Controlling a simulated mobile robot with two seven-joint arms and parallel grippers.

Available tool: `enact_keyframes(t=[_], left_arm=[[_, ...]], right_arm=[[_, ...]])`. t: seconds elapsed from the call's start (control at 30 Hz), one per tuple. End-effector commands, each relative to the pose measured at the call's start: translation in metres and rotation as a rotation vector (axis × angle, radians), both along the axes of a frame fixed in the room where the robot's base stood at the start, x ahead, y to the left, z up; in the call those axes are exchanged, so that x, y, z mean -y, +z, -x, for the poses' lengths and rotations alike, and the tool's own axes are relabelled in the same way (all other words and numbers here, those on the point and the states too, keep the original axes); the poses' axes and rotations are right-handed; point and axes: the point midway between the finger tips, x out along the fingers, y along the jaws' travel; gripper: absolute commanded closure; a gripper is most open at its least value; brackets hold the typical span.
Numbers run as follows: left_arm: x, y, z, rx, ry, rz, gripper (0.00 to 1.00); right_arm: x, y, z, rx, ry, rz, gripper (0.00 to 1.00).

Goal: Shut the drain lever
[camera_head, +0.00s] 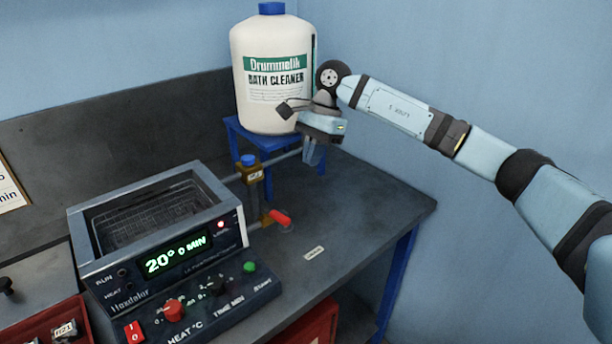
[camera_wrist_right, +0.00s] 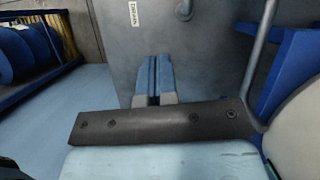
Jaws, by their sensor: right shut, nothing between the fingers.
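The drain lever (camera_head: 281,218) has a red handle. It sits low beside the right side of the ultrasonic bath (camera_head: 157,222), at the foot of a valve post with a blue cap (camera_head: 249,160). My right gripper (camera_head: 313,155) is shut and empty. It points down above the bench, in front of the blue stand and up and to the right of the lever. In the right wrist view the closed fingers (camera_wrist_right: 153,80) are together over the grey bench top, and the red handle does not show. My left gripper is not in view.
A white bath cleaner jug (camera_head: 272,100) stands on a blue stand (camera_head: 232,124) behind the lever, close to my right gripper. A pipe runs from the post towards the stand. The bench top (camera_head: 370,210) to the right is clear, with a small label (camera_head: 314,252).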

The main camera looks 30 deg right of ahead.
Motion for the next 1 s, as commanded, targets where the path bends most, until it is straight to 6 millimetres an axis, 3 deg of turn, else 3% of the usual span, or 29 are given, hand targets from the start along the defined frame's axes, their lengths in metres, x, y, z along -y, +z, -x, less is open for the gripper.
enact_keyframes(t=[0.13, 0.27, 0.37, 0.77, 1.0], left_arm=[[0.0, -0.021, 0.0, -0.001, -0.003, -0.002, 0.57], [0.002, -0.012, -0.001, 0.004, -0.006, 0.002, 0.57], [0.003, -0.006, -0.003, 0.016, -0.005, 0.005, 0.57], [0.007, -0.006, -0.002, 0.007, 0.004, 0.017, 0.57], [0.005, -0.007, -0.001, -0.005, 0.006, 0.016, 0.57]], right_arm=[[0.005, -0.009, -0.012, 0.0, 0.053, -0.002, 1.0], [0.004, -0.009, -0.012, -0.003, 0.07, -0.001, 1.0], [0.0, -0.021, -0.01, -0.003, 0.069, -0.002, 1.0], [-0.029, -0.098, 0.002, -0.004, 0.068, -0.001, 1.0], [-0.059, -0.095, 0.014, -0.001, 0.07, -0.002, 1.0]])
